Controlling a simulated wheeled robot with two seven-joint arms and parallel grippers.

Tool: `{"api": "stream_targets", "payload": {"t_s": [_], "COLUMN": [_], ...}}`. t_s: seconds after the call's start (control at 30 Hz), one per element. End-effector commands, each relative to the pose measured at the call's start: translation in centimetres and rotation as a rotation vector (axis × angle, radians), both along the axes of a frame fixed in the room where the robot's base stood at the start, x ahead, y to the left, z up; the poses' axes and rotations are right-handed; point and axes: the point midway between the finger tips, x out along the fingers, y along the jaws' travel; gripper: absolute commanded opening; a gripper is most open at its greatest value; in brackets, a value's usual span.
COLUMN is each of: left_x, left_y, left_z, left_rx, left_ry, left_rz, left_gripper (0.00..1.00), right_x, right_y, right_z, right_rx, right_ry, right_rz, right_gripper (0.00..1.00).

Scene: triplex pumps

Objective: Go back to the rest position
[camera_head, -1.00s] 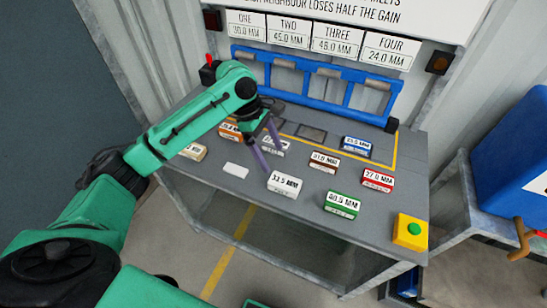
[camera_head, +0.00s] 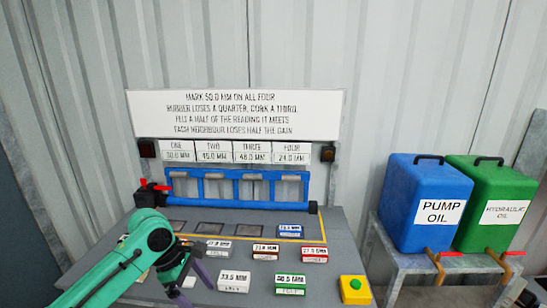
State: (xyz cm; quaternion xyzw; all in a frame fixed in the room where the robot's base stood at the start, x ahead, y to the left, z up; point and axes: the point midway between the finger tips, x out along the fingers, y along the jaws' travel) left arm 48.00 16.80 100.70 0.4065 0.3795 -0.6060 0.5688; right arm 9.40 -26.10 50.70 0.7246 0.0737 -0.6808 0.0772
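My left arm comes in from the lower left over the grey bench (camera_head: 335,232). Its gripper (camera_head: 192,284) has two purple fingers spread apart, with nothing seen held between them. It is low over the bench, left of the white 33.5 MM block (camera_head: 234,281). A small plain white patch (camera_head: 189,282) shows between or behind the fingers. My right gripper is not in view.
Green (camera_head: 290,284), red (camera_head: 314,254), brown (camera_head: 265,252), blue (camera_head: 289,231) and white (camera_head: 217,250) labelled blocks sit on the bench. A yellow box with a green button (camera_head: 354,288) is at the front right. A blue rack (camera_head: 238,189) stands behind. Oil tanks (camera_head: 427,203) stand right.

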Motion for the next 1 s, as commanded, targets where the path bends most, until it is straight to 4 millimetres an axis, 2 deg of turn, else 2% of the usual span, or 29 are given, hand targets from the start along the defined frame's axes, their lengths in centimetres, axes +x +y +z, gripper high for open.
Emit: {"api": "stream_targets", "payload": {"t_s": [0.27,0.47,0.7,0.87,1.0], "left_x": [-1.1,-2.6,-5.5,-8.1,-10.6], "left_y": [-1.9,-3.8,-5.5,-4.5,-2.0], "left_z": [-2.7,-5.3,-8.6,-10.3,-11.3], "left_rx": [0.004,0.008,0.046,0.143,0.266], "left_ry": [-0.11,-0.247,-0.499,-0.658,-0.717], "left_rz": [-0.22,-0.459,-0.827,-1.067,-1.242], "left_gripper": [0.94,0.94,0.94,0.94,0.94], "right_x": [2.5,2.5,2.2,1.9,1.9], "right_y": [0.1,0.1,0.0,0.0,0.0], "right_z": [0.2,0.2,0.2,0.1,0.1], "right_rx": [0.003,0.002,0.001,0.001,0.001], "right_ry": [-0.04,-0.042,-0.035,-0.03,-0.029], "right_rz": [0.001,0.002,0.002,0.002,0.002], "right_gripper": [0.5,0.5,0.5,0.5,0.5]}}
